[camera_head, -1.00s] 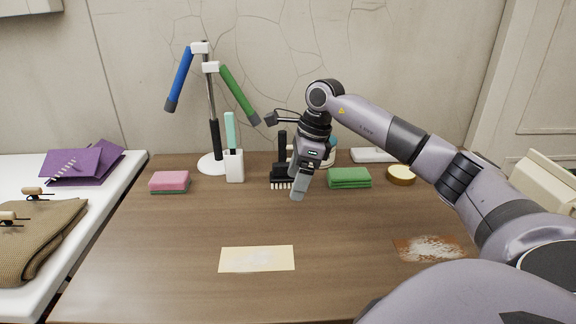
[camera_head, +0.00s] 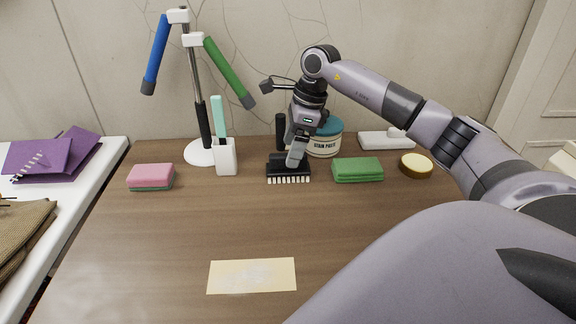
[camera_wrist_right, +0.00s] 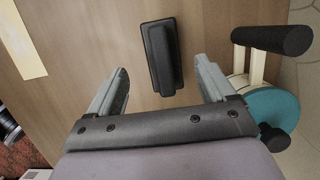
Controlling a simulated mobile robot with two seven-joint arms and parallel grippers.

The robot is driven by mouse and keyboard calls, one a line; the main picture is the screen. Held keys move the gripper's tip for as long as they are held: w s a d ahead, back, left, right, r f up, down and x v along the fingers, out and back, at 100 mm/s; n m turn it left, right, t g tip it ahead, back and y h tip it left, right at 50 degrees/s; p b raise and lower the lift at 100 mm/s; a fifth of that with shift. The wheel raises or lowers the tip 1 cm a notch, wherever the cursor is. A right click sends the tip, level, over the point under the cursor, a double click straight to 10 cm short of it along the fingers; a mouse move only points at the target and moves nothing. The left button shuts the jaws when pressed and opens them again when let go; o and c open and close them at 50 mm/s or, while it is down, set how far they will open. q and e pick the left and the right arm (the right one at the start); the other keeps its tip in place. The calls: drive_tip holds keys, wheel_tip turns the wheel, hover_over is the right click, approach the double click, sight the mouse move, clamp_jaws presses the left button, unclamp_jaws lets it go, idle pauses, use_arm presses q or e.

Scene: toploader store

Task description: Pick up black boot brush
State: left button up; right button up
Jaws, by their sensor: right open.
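The black boot brush (camera_head: 288,174) stands on the brown table with its white bristles down. My right gripper (camera_head: 297,158) is above and right at the brush, hiding part of its top. In the right wrist view my right gripper (camera_wrist_right: 162,70) is open and empty. The brush (camera_wrist_right: 160,55) shows there between and just beyond the line of the two fingertips, with bare wood on both sides. I cannot tell how much height separates the fingers from it. My left gripper is not in view.
The table's front is mostly clear.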

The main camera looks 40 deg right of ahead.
sight(276, 167)
drive_tip(key=x, duration=0.5)
drive_tip(key=shift+w+f, duration=0.2)
drive_tip(key=shift+f, duration=0.2)
drive_tip(key=c, duration=1.2)
